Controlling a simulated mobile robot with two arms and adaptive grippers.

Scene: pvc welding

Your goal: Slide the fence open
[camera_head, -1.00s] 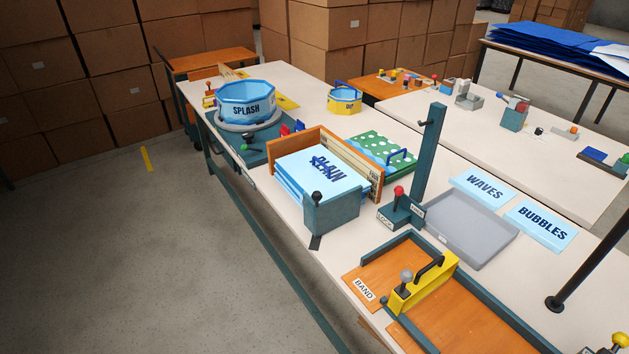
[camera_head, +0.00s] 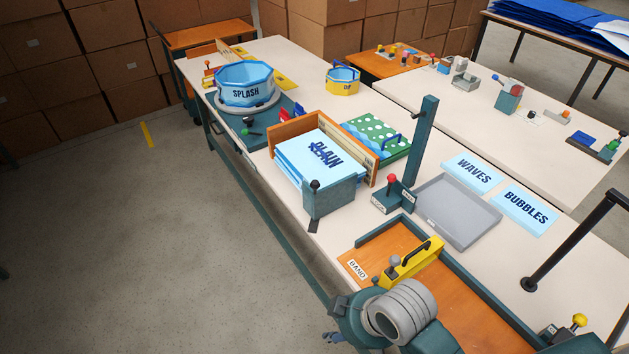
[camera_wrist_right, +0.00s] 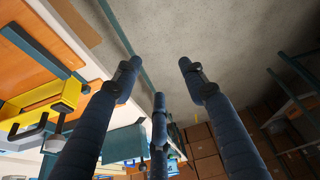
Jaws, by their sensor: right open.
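The fence is a yellow bar (camera_head: 418,262) with a black handle on top, lying across the orange board marked BAND (camera_head: 357,270). A grey knob (camera_head: 393,263) stands at its near end. The fence also shows at the left of the right wrist view (camera_wrist_right: 62,99), with its black handle (camera_wrist_right: 28,131) below it. My right gripper (camera_head: 336,322) is at the bottom of the head view, off the table's near edge and short of the fence. In the right wrist view its dark fingers (camera_wrist_right: 158,76) are spread and empty, with floor beyond. My left gripper is out of view.
Teal rails (camera_head: 480,290) border the orange board. A grey tray (camera_head: 458,212), a teal post (camera_head: 423,140) and a red-knobbed lever (camera_head: 392,180) stand behind it. A stack of blue PLAIN sheets (camera_head: 312,165) lies farther left. The floor (camera_head: 160,250) beside the table is clear.

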